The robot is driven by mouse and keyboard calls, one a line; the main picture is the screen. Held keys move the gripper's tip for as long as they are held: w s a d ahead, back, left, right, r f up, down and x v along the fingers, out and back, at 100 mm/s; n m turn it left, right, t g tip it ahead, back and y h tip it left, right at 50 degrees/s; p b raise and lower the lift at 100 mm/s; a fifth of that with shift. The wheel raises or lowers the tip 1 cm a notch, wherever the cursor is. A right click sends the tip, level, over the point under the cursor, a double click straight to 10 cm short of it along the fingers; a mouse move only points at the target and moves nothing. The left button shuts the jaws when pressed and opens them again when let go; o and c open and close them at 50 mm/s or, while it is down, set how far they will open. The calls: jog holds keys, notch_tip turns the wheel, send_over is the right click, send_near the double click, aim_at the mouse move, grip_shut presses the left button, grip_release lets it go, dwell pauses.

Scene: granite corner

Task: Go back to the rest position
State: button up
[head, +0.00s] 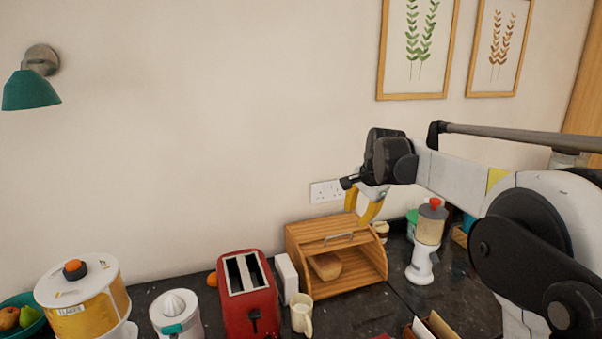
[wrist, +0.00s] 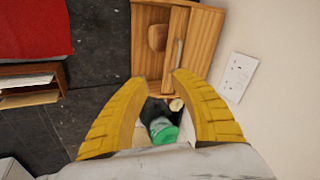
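My gripper (head: 368,208) hangs in the air above the right end of the wooden bread box (head: 300,237), in front of the wall. In the wrist view its two yellow fingers (wrist: 161,80) stand apart with a gap between their tips. I see nothing held between them. The bread box (wrist: 190,50) lies below and beyond the fingertips, with a loaf (head: 326,266) inside. A jar with a green lid (wrist: 165,134) shows through the gap, lower down. My arm reaches in from the right side of the head view.
A red toaster (head: 247,300), a cream mug (head: 301,314), a white juicer (head: 177,315) and a yellow-and-white canister (head: 88,305) stand left on the dark counter. A white blender (head: 427,240) stands right of the bread box. A wall socket (head: 326,191) is close behind my gripper.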

jog(key=s+f+n+t+b, duration=0.15)
jog(key=s+n+b, duration=0.35)
jog(key=s, duration=1.7)
jog(key=s+f+n+b, duration=0.1)
jog(key=s+f+n, duration=0.2)
jog(key=s+f, duration=0.3)
jog(key=s+f+n+h+b, duration=0.1)
jog(key=s+f+n+b, duration=0.1)
jog(key=s+f, duration=0.4)
jog(key=s+d+n+t, duration=0.1)
jog(key=s, duration=0.4)
jog(key=shift+s+f, duration=0.15)
jog(key=shift+f, duration=0.25)
